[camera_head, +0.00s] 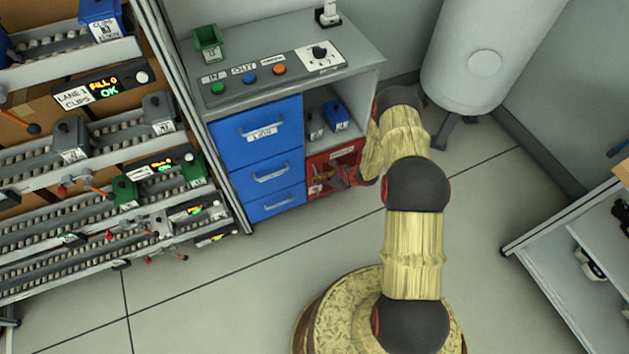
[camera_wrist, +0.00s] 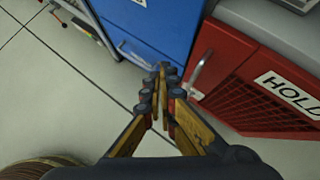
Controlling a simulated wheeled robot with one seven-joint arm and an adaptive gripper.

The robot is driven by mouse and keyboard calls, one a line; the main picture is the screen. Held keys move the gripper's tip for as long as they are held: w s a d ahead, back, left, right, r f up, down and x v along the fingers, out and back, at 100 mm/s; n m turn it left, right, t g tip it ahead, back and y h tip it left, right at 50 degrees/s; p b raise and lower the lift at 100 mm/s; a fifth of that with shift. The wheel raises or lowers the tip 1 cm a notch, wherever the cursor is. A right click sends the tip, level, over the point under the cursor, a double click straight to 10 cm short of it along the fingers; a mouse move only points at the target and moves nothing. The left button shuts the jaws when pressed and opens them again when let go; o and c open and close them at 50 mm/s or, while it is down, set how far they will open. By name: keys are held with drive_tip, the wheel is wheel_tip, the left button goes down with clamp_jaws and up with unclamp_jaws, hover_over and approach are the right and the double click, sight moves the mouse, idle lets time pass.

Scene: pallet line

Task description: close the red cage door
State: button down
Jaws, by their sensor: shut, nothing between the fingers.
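The red cage (camera_head: 318,162) fills the low right bay of the cabinet in the head view, partly hidden behind my gripper and forearm. In the wrist view the red cage door (camera_wrist: 228,62) shows large at the right, with a dark mesh, a white HOLD label and a pale bar handle (camera_wrist: 201,72). I cannot tell how far the door stands from its frame. My gripper (camera_wrist: 163,72) is shut and empty, its fingertips just left of the handle, with no clear contact. In the head view my gripper (camera_head: 346,177) is small in front of the cage.
Blue drawers (camera_head: 262,160) stand left of the cage, and one blue front (camera_wrist: 150,28) lies close beyond my fingertips. Blue and grey bins (camera_head: 335,115) sit on the shelf above. A white tank (camera_head: 480,50) stands behind at right. The floor (camera_head: 240,285) in front is clear.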

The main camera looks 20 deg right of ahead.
drive_tip(key=s+r+p, duration=0.3)
drive_tip(key=s+r, duration=0.3)
drive_tip(key=r, duration=0.1)
drive_tip(key=shift+s+d, duration=0.25)
drive_tip(key=shift+d, duration=0.1)
drive_tip(key=s+a+r+n+g+y, duration=0.3)
drive_tip(key=s+a+r+n+g, duration=0.3)
drive_tip(key=s+r+n, duration=0.4)
drive_tip(key=s+r+n+t+h, duration=0.1)
drive_tip(key=s+r+n+h, duration=0.2)
drive_tip(key=r, duration=1.3)
drive_tip(key=s+r+n+t+h, duration=0.2)
drive_tip(key=s+r+n, duration=0.6)
drive_tip(key=r, duration=0.8)
drive_tip(key=s+r+n+t+h, duration=0.2)
drive_tip(key=s+r+n+h, duration=0.2)
drive_tip(key=r, duration=1.2)
drive_tip(key=s+n, duration=0.2)
drive_tip(key=shift+s+d, duration=0.15)
drive_tip(key=shift+s, duration=0.25)
drive_tip(key=c, duration=2.6)
unclamp_jaws()
